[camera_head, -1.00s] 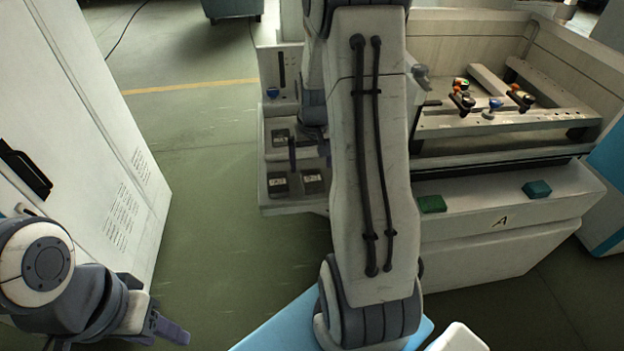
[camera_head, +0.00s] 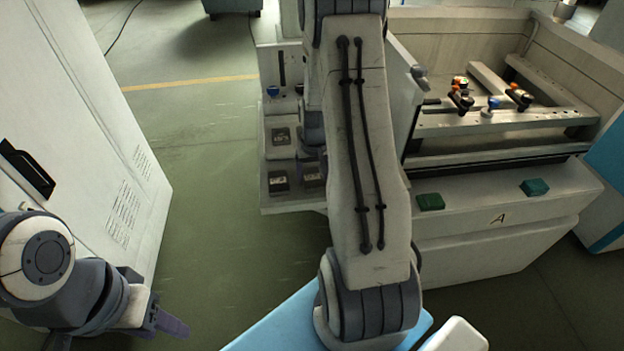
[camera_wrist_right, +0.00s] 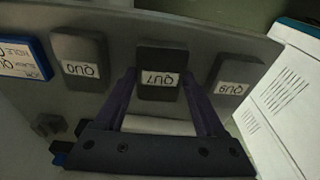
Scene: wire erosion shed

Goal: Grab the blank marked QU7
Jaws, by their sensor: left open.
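The blank marked QU7 (camera_wrist_right: 162,72) is a dark block with a white label, upside down in the right wrist view. It sits in the middle of a row, between blanks marked QU0 (camera_wrist_right: 80,60) and QU9 (camera_wrist_right: 235,78). My right gripper (camera_wrist_right: 159,76) has its two purple fingers apart, their tips at either side of QU7; I cannot tell if they touch it. In the head view my right arm hides most of that gripper, and the labels are too small to read. My left gripper (camera_head: 168,322) is open and empty at lower left, far from the blanks.
A grey stepped rack (camera_head: 290,205) carries dark blanks in the head view. A blue-edged sign (camera_wrist_right: 22,58) is beside QU0. A white cabinet (camera_head: 85,110) stands at left. The machine (camera_head: 490,235) marked A is at right. Green floor lies open between cabinet and rack.

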